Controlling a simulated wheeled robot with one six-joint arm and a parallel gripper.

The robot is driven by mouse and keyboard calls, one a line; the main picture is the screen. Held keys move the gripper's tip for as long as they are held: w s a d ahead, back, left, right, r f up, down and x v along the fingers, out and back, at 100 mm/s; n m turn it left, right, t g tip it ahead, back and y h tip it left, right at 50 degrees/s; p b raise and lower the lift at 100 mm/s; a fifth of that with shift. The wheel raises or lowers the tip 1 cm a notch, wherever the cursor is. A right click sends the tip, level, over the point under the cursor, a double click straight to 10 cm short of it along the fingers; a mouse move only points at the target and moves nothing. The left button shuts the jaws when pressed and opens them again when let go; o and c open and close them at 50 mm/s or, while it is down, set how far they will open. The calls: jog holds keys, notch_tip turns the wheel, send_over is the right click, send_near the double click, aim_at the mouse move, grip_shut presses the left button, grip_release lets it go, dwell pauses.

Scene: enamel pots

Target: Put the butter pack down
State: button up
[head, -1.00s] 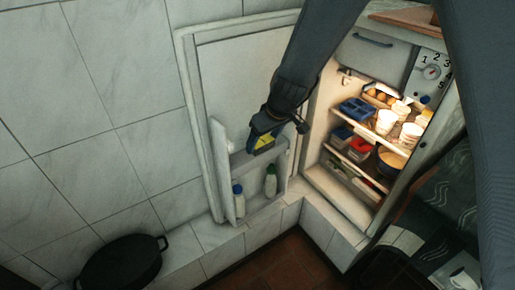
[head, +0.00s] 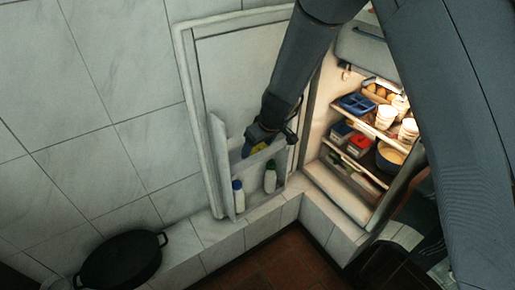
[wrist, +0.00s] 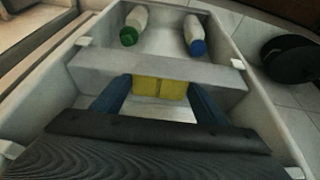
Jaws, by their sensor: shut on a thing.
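The yellow butter pack (wrist: 158,87) is held between the two blue fingers of my gripper (wrist: 157,94). In the head view the pack (head: 260,147) shows only as a small yellow patch under my gripper (head: 256,149), at the upper compartment of the open fridge door's rack (head: 228,160). In the wrist view the pack is down between the rack's side walls, close to a white crossbar (wrist: 155,66). Its lower part is hidden, and I cannot tell whether it touches the shelf floor.
Two white bottles, one blue-capped (head: 238,194) and one green-capped (head: 270,177), stand in the lower door compartment. The open fridge (head: 345,165) at the right holds cups, boxes and a bowl. A black pot (head: 120,262) stands on the ledge at lower left.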

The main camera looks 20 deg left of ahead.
jog(key=shift+f, duration=0.1)
jog(key=o, duration=1.2)
jog(key=v, duration=1.2)
jog(key=shift+w, duration=0.1)
